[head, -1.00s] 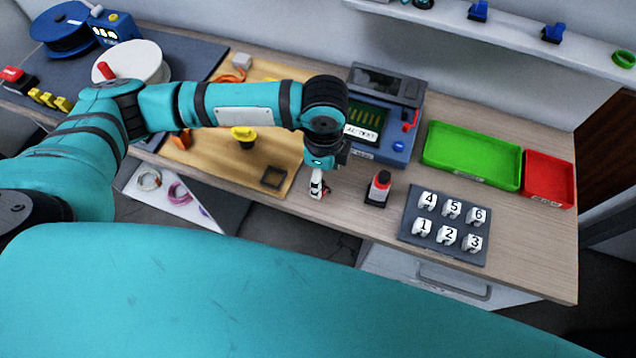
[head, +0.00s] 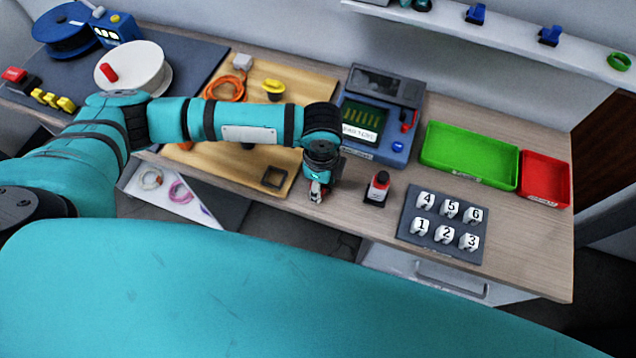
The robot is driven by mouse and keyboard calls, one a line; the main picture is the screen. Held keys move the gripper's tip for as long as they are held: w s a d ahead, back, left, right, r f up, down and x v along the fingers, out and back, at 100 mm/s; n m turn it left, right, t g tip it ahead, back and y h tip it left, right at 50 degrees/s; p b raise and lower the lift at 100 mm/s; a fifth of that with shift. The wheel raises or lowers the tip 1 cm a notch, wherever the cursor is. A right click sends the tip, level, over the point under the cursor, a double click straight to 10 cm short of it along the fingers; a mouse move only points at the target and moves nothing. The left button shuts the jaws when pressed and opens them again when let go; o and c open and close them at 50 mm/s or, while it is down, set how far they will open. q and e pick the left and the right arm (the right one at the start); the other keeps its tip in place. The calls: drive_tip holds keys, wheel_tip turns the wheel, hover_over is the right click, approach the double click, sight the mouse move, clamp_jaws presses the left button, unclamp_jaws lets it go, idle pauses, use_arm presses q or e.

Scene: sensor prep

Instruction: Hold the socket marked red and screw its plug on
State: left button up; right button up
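My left gripper (head: 318,193) points down over the front part of the table, between the dark square frame on the wooden board and the small bottle. A small red patch shows at its fingers. It is too small to tell whether this is a held part or whether the fingers are open. A yellow funnel-like piece (head: 273,86) stands on the wooden board (head: 308,95) behind my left arm. A dark piece (head: 247,146) shows just below the arm, mostly hidden. I cannot make out a red-marked socket or its plug. My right gripper is not in view.
Beyond are a blue device (head: 384,150), a green tray (head: 430,158) and a red tray (head: 545,203). A dark mat (head: 408,232) holds numbered white pieces. An orange cable coil (head: 222,88) lies behind the arm.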

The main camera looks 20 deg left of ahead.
use_arm(q)
drive_tip(key=c, duration=0.3)
drive_tip(key=shift+r, duration=0.15)
drive_tip(key=shift+r+b, duration=0.3)
drive_tip(key=shift+r, duration=0.3)
drive_tip(key=shift+s+r+b, duration=0.2)
drive_tip(key=shift+r+b, duration=0.15)
drive_tip(key=shift+r, duration=0.65)
drive_tip(key=s+d+r+b, duration=0.1)
drive_tip(key=s+b, duration=0.1)
drive_tip(key=s, duration=1.3)
drive_tip(key=shift+s+d+r, duration=0.15)
drive_tip(key=shift+s+r, duration=0.1)
drive_tip(key=shift+r, duration=0.05)
